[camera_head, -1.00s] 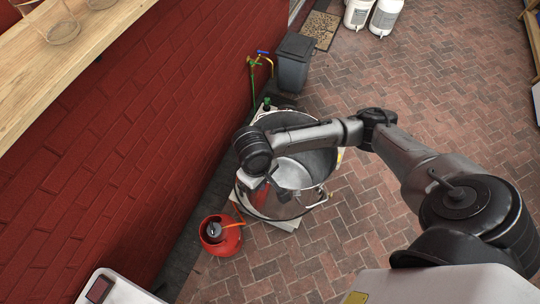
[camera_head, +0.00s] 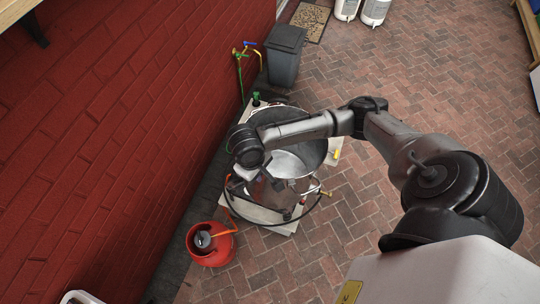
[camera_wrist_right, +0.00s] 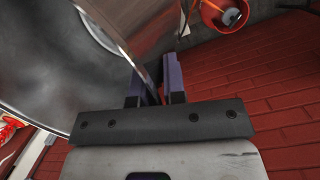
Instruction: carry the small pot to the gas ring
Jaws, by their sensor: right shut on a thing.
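The metal pot (camera_head: 318,152) stands open-topped near the red wall in the head view, and its shiny wall (camera_wrist_right: 120,25) fills the upper left of the right wrist view. My right gripper (camera_wrist_right: 157,88) is shut on the pot's rim, with the wall between its two fingers. In the head view the forearm crosses over the pot and the fingertips are hard to make out. The gas ring cannot be made out; the pot and arm hide most of what lies under them. My left gripper is not in view.
A red gas bottle (camera_head: 211,246) with an orange hose stands beside the pot at lower left. A pale board (camera_head: 279,228) shows under the pot. A grey bin (camera_head: 285,58) and a tap with a green pipe (camera_head: 240,75) are behind. Brick paving (camera_head: 430,90) at right is clear.

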